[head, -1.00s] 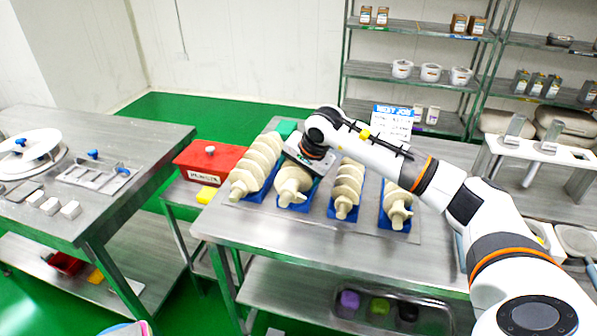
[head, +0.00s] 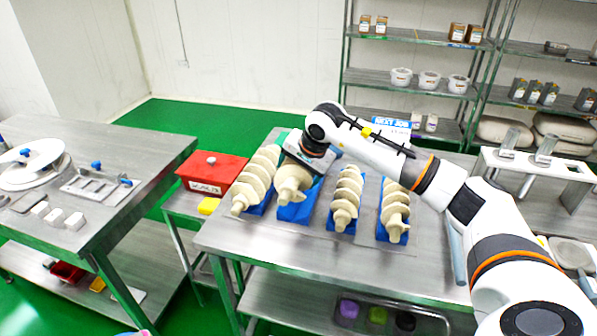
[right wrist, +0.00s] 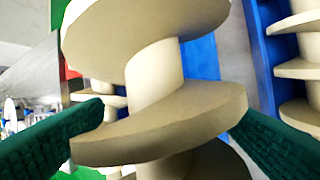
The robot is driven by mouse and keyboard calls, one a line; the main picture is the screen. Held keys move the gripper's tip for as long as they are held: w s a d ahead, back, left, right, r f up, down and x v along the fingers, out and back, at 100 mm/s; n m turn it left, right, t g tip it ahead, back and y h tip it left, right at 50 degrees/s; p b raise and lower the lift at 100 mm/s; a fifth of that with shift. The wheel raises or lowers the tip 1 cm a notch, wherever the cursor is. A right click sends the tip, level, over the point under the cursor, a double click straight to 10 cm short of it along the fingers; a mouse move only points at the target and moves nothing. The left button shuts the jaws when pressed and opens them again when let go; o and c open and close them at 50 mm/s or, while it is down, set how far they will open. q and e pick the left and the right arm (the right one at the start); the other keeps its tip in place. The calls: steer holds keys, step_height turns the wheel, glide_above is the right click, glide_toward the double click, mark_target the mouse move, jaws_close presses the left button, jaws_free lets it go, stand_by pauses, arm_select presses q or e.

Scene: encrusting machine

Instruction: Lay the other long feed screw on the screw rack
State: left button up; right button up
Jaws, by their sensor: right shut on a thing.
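Several cream feed screws lie side by side on blue cradles on the middle metal table. My right gripper (head: 306,156) is shut on the second screw from the left (head: 291,183), whose near end points toward me. Its blue cradle (head: 299,212) shows beneath; a small gap is possible, but I cannot be sure. In the right wrist view, the green fingers stand on both sides of this screw (right wrist: 160,125). Another screw (head: 258,178) lies to its left, and two slimmer ones (head: 346,195) (head: 395,210) lie to its right. My left gripper is not in view.
A light stand with upright brackets (head: 535,165) is at the right; I cannot tell whether it is the screw rack. A red box (head: 211,171) stands left of the screws. The table's front strip (head: 300,252) is clear. A sign (head: 391,123) stands behind my arm.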

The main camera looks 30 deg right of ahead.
steer(key=shift+r, duration=0.1)
steer(key=shift+r, duration=0.2)
steer(key=shift+f, duration=0.15)
stand_by(0.4)
steer(key=shift+f+b, duration=0.9)
steer(key=shift+f, duration=0.25)
steer(key=shift+f, duration=0.1)
steer(key=shift+f+b, duration=1.1)
steer(key=shift+f, duration=0.25)
steer(key=shift+f, duration=0.1)
